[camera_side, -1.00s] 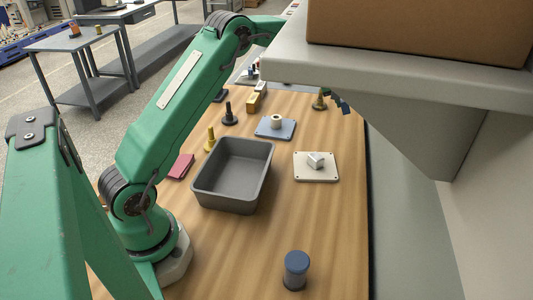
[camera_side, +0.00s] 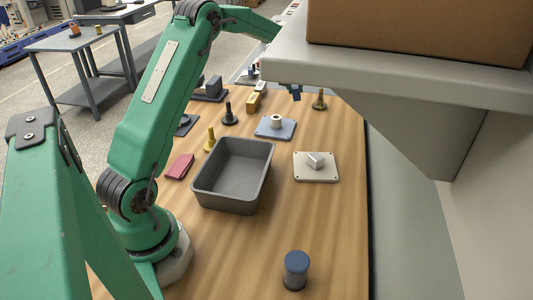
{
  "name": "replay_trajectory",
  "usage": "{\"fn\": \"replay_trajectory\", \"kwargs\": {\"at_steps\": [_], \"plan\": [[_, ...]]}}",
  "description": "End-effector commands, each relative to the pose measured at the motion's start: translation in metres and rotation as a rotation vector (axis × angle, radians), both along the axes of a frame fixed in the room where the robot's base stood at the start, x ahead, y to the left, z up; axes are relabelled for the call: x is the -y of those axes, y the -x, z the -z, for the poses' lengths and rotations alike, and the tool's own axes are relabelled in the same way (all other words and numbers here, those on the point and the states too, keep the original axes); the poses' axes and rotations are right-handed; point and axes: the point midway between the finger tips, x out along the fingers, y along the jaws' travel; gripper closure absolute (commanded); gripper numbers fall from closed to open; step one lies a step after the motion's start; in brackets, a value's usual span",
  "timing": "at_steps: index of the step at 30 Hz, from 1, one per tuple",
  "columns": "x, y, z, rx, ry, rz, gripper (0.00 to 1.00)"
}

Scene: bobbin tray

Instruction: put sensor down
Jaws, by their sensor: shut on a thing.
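My gripper (camera_side: 296,92) shows only as small dark blue parts below the edge of the grey shelf, above the far part of the wooden table. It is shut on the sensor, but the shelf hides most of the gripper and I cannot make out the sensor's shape. The blue parts are just above and behind a blue plate (camera_side: 264,131) with a cream ring (camera_side: 276,121) on it. A brass post (camera_side: 320,101) stands to their right.
A grey shelf (camera_side: 410,92) with a cardboard box (camera_side: 430,30) overhangs the right. A grey bin (camera_side: 206,198) stands mid-table. A white plate (camera_side: 326,176) bears a silver block (camera_side: 316,160). A blue-capped jar (camera_side: 296,270) stands in front. The front table is mostly clear.

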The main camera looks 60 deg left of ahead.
Motion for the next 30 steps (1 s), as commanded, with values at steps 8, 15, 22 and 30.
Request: {"fn": "replay_trajectory", "kwargs": {"at_steps": [8, 15, 22, 30], "plan": [[-0.083, 0.074, -0.001, -0.059, -0.053, -0.01, 0.99], [-0.131, 0.134, -0.001, -0.107, -0.084, -0.009, 0.99], [-0.151, 0.164, 0.0, -0.132, -0.096, -0.004, 0.99], [-0.154, 0.168, 0.001, -0.135, -0.098, -0.004, 0.99]]}}
